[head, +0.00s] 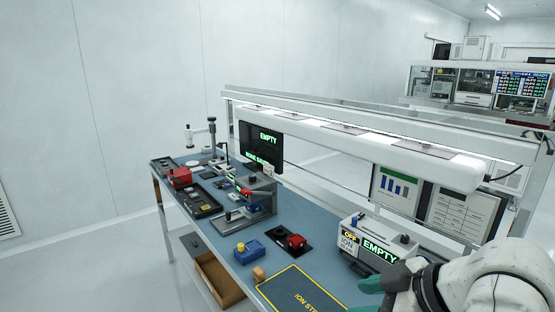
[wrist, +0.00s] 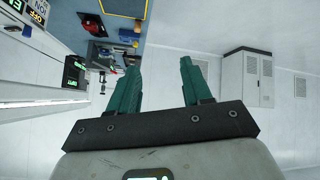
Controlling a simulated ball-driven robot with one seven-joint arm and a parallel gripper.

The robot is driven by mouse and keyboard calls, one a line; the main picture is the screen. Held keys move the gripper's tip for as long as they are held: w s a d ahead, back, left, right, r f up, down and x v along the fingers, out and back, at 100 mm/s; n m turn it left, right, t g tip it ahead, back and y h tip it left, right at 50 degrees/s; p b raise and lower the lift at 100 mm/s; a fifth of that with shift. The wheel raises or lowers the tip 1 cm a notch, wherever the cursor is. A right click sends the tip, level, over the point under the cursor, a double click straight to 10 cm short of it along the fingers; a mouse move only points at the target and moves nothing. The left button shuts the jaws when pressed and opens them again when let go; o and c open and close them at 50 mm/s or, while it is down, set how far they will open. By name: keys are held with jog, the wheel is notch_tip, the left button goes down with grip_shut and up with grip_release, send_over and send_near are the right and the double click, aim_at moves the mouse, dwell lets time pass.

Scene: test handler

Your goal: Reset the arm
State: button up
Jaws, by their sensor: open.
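My gripper (head: 385,293) is at the lower right of the head view, at the end of my white arm, above the right part of the bench. In the wrist view my gripper (wrist: 157,72) shows two green fingers spread apart with nothing between them. The fingers point out over the bench edge and toward the room. The blue bench top (head: 215,222) runs from the lower right to the far left of the head view.
An ion unit (head: 372,246) reading EMPTY stands near my gripper. A blue box (head: 247,254), a red-topped block (head: 296,242) and a small tan block (head: 259,274) sit on the bench. A press-like fixture (head: 250,203) and a monitor (head: 262,146) stand farther back.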

jog(key=s+d+f+m+g+h+b, duration=0.2)
jog(key=s+d+f+m+b, duration=0.1)
jog(key=s+f, duration=0.6)
jog(key=s+d+f+m+g+h+b, duration=0.1)
jog(key=s+d+f+m, duration=0.4)
jog(key=s+f, duration=0.5)
jog(key=s+d+f+m+g+h+b, duration=0.2)
jog(key=s+f+b, duration=0.4)
jog(key=f, duration=1.5)
jog(key=s+d+m+h, duration=0.1)
jog(key=s+d+m, duration=0.1)
jog(key=s, duration=0.2)
jog(key=shift+d+m+g+h, duration=0.3)
jog(key=shift+d+h, duration=0.1)
